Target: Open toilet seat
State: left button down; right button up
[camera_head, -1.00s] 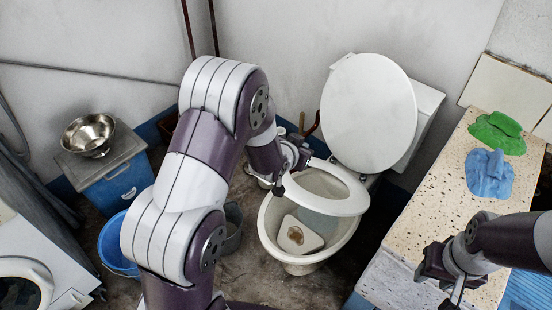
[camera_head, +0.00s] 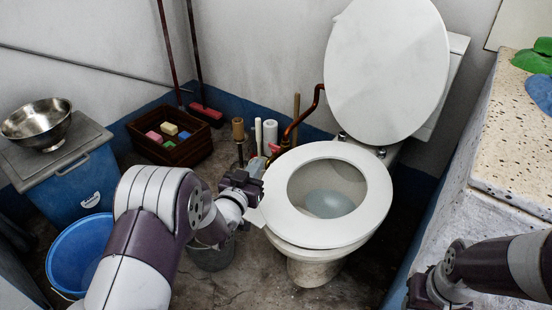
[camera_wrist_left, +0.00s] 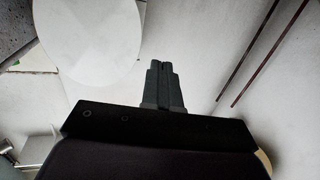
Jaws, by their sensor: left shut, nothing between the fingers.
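The toilet has its round white lid (camera_head: 388,70) standing up against the tank. The white seat ring (camera_head: 325,231) lies down on the bowl (camera_head: 312,268). My left gripper (camera_head: 254,188) is at the ring's left edge, shut and empty; I cannot tell whether it touches the ring. In the left wrist view its fingers (camera_wrist_left: 163,82) are pressed together, with the upright lid (camera_wrist_left: 88,38) at upper left. My right gripper (camera_head: 425,292) is low at the right, away from the toilet; its fingers are not clear.
A stone ledge (camera_head: 512,150) with green and blue cloths stands at the right. A blue bucket (camera_head: 80,255), a blue bin with a steel bowl (camera_head: 38,122) and a wooden crate (camera_head: 170,150) are at the left. A grey bucket (camera_head: 212,257) is below my left wrist.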

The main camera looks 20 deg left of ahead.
pick_arm(q)
jog(key=s+d+r+m+t+h+b, duration=0.1)
jog(key=s+d+r+m+t+h, duration=0.15)
jog(key=s+r+t+h, duration=0.45)
jog(key=p+x, duration=0.2)
jog(key=x, duration=1.2)
jog(key=shift+s+a+r+m+t+h, duration=0.2)
jog(key=shift+r+m+t+h, duration=0.1)
jog(key=shift+r+m+t, duration=0.15)
pick_arm(e)
jog(key=shift+f, duration=0.6)
